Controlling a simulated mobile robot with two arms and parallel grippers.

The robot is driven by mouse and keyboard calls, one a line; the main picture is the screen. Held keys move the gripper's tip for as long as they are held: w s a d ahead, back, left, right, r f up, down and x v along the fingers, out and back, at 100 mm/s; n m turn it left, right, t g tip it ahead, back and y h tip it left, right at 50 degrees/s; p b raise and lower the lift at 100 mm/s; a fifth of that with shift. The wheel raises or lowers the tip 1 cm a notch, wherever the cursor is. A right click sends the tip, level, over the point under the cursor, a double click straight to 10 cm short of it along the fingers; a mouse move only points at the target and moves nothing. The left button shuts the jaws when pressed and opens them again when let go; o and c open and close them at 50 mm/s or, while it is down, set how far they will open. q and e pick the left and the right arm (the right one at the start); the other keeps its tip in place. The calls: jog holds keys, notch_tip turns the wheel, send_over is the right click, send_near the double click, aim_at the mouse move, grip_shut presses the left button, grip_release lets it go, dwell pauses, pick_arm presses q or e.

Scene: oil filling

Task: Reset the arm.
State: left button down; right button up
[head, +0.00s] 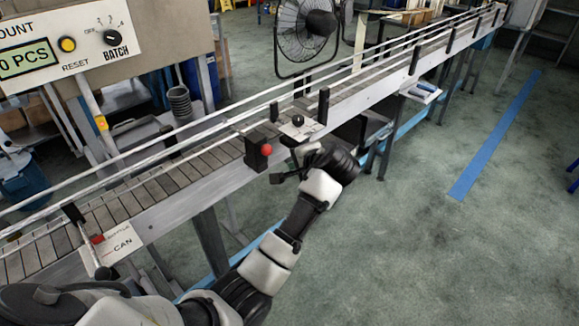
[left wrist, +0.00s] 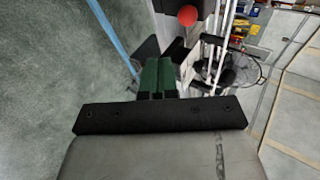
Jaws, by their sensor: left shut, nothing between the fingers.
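My left arm reaches up from the lower left in the head view. Its left gripper (head: 281,175) is beside the near edge of the conveyor, close to a black box with a red round knob (head: 266,150). In the left wrist view the dark green fingers of the left gripper (left wrist: 157,78) are together, with nothing between them. The red knob (left wrist: 188,15) shows beyond the fingers, apart from them. My right gripper is not in view.
The conveyor (head: 190,175) runs from lower left to upper right, with rails and posts. A control panel (head: 70,45) stands at upper left, and a fan (head: 305,30) stands behind the belt. The green floor (head: 430,250) on the right is clear, with a blue stripe (head: 495,135).

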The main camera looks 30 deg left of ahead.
pick_arm(q)
jog(key=s+d+f+m+h, duration=0.1)
jog(key=s+f+h, duration=0.1)
jog(key=f, duration=0.9)
jog(key=s+d+f+m+h, duration=0.1)
jog(key=s+f, duration=0.2)
jog(key=f, duration=0.9)
jog(key=s+f+g+h, duration=0.1)
jog(key=s+f, duration=0.4)
jog(key=f, duration=0.3)
jog(key=s+f+g+h, duration=0.1)
jog(key=s+f+h, duration=0.1)
jog(key=s+f, duration=0.45)
jog(key=s+f+n+h, duration=0.1)
jog(key=s+f, duration=0.4)
jog(key=s, duration=0.7)
jog(key=s+f+n+g+h, duration=0.1)
jog(key=s+f+n, duration=0.2)
jog(key=s, duration=0.9)
jog(key=s+a+f+n+g+h, duration=0.1)
jog(key=s+f, duration=0.8)
jog(key=s, duration=0.2)
jog(key=shift+s+f+n, duration=0.2)
jog(key=shift+s+n, duration=0.2)
jog(key=shift+a, duration=0.1)
